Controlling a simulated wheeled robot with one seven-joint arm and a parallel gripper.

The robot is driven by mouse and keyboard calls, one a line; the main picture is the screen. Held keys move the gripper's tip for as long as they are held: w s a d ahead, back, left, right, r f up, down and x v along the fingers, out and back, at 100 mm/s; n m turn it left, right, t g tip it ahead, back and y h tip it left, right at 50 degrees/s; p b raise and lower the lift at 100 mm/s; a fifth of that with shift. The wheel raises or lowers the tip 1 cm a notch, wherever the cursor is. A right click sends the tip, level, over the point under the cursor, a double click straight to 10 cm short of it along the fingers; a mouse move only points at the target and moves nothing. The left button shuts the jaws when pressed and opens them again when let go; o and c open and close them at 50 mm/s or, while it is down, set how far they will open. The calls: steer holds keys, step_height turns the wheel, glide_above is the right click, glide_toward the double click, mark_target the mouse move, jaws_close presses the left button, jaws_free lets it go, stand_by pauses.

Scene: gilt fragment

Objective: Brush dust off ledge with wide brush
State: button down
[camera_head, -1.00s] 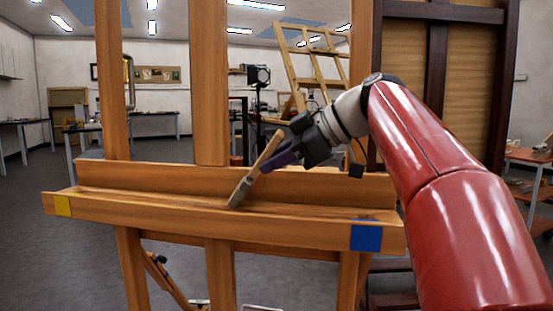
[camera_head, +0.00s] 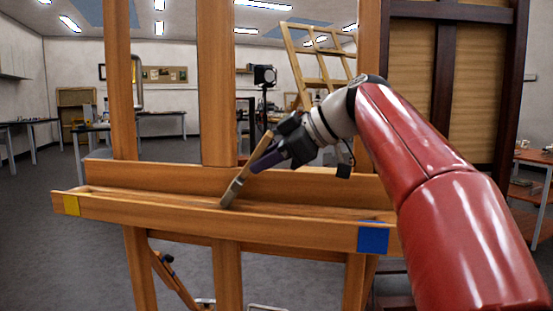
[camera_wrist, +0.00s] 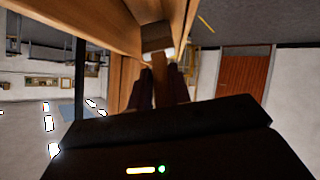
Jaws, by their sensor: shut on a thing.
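The wide brush (camera_head: 235,188) has a wooden handle and is tilted, its bristle end low at the ledge. In the wrist view the brush (camera_wrist: 158,40) extends out between the dark fingers (camera_wrist: 158,85) toward the wood. I cannot make out dust, and the lip hides part of the tray floor.
The easel's upright posts (camera_head: 216,90) rise behind the ledge, close to my gripper. A dark wooden panel frame (camera_head: 445,90) stands at the right behind my arm. A shelf table (camera_head: 535,160) is at the far right. Open floor lies to the left.

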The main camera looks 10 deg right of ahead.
steer(key=shift+w+a+r+p, duration=0.55)
steer(key=shift+w+a+p, duration=0.75)
steer(key=shift+a, duration=4.5)
steer(key=s+d+r+b, duration=0.1)
steer(key=s+d, duration=0.4)
steer(key=d, duration=0.9)
steer(key=shift+b, duration=0.9)
steer(key=shift+s+r, duration=0.1)
steer(key=shift+r, duration=0.1)
step_height(320, 180, up, 9)
steer(key=p, duration=0.6)
steer(key=shift+f, duration=0.1)
